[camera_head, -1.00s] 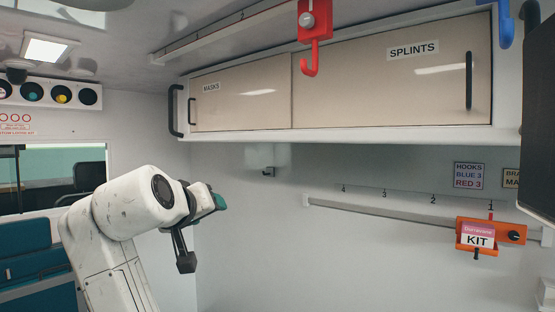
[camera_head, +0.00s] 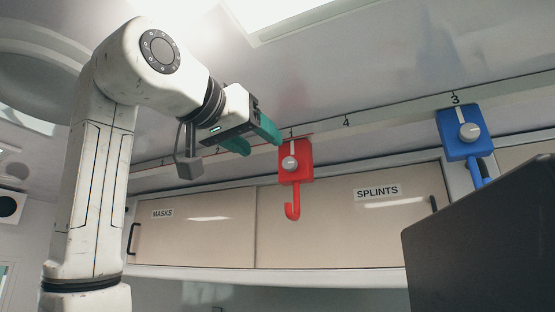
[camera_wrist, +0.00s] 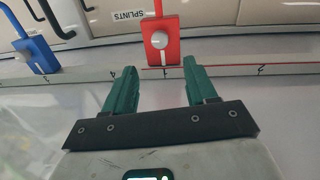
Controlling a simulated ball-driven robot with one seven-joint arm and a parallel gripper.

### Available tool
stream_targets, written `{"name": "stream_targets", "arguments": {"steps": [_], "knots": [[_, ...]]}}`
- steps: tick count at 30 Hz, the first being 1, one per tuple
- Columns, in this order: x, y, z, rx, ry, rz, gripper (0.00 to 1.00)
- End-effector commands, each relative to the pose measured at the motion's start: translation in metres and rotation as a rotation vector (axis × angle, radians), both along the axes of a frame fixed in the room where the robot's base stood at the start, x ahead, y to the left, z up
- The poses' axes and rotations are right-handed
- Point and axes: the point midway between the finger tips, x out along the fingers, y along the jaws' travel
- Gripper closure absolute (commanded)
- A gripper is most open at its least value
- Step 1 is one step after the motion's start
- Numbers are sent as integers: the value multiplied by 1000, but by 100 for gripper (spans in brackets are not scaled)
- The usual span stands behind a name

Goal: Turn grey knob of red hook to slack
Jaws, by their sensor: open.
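The red hook (camera_head: 303,174) hangs on the ceiling rail, its curved end pointing down. Its round grey knob (camera_head: 289,163) is on the front, with a pale pointer line running up toward the rail. In the wrist view, which is inverted, the red hook (camera_wrist: 173,49) and grey knob (camera_wrist: 159,40) are just beyond the fingertips. My gripper (camera_head: 262,147) has two green fingers spread apart and is just left of the red hook. In the wrist view my gripper (camera_wrist: 160,68) is empty, with the knob roughly between the finger lines. I see no contact with the knob.
A blue hook (camera_head: 457,146) with its own grey knob (camera_head: 469,131) hangs farther right on the numbered rail (camera_head: 390,118). Cabinet doors (camera_head: 350,232) marked MASKS and SPLINTS lie behind and below. A dark panel (camera_head: 490,250) fills the lower right. The ceiling is close above.

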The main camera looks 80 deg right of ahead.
Motion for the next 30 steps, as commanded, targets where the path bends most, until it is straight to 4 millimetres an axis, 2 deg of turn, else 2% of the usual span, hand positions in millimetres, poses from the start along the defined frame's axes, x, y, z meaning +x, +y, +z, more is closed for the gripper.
{"name": "stream_targets", "arguments": {"steps": [9,15,21,30], "knots": [[-18,-54,2,2,0,-1,43],[-27,-81,1,1,1,0,43],[-30,-92,0,0,1,2,43],[-31,-93,-1,1,0,3,45]]}}
